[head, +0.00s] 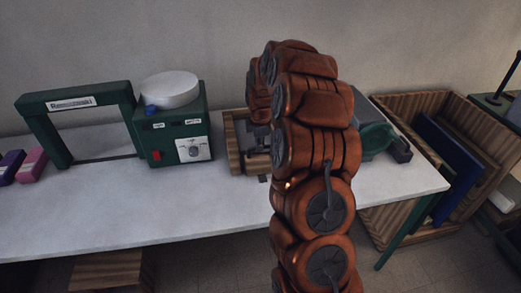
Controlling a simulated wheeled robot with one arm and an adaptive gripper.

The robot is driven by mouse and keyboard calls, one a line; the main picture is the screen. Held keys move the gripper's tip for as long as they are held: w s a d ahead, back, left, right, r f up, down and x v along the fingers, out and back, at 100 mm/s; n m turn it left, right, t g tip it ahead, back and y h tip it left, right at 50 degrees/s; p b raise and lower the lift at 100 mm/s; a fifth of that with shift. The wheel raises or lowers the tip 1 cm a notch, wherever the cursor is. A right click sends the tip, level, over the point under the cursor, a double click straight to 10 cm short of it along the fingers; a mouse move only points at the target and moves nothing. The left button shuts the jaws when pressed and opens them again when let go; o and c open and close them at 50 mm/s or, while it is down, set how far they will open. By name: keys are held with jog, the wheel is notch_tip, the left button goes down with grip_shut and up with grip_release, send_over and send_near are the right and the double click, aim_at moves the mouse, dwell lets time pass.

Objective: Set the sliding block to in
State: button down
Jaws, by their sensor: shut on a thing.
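A wooden frame-like fixture (233,150) stands on the white table, just left of my arm. It appears to hold the sliding block, but my arm covers much of it and the block's outline and position cannot be made out. My gripper (262,150) shows only as small dark grey parts inside the fixture, beside my orange arm. It is shut at the block's place; its fingertips are mostly hidden.
The white table (100,212) carries a green device with a white round top (170,90), a green frame (72,102) and purple and pink blocks (32,165) at left. A green machine (375,138) stands right of my arm. A wooden crate (405,102) with panels stands beyond the table's right edge.

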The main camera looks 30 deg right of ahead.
jog(key=w, duration=0.1)
jog(key=w+d, duration=0.1)
jog(key=w, duration=0.1)
jog(key=shift+w+d+r+b, duration=0.1)
jog(key=shift+d+b, duration=0.05)
jog(key=shift+b, duration=0.2)
jog(key=c, duration=1.2)
grip_release()
jog(key=r, duration=0.4)
jog(key=s+r, duration=0.1)
jog(key=r, duration=0.2)
jog(key=s+a+r, duration=0.1)
jog(key=r, duration=0.3)
jog(key=shift+s+r, duration=0.1)
jog(key=shift+r, duration=0.25)
